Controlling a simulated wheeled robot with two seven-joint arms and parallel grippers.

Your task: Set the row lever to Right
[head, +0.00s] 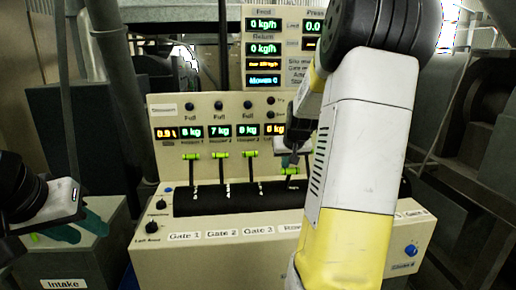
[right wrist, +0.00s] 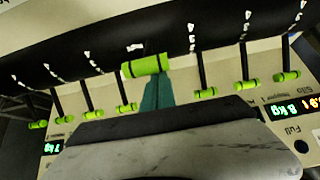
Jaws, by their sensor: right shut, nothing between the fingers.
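The row lever has a green handle (head: 290,171) above the partly hidden "Row" label (head: 289,228) on the beige control panel. This handle sits lower than those of the gate levers to its left. In the right wrist view, a green handle (right wrist: 146,65) stands out of line with its neighbours. My right gripper (right wrist: 158,88) is shut and empty, its teal fingertips right at that handle; I cannot tell whether they touch. In the head view its arm hides the panel's right part. My left gripper (head: 80,230) is at the far left, away from the levers; its opening is unclear.
Gate levers with green handles (head: 219,155) stand to the left of the row lever, and more levers (right wrist: 245,86) flank it closely in the right wrist view. A grey box labelled "Intake" (head: 62,284) is below my left gripper. Displays (head: 263,23) rise behind.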

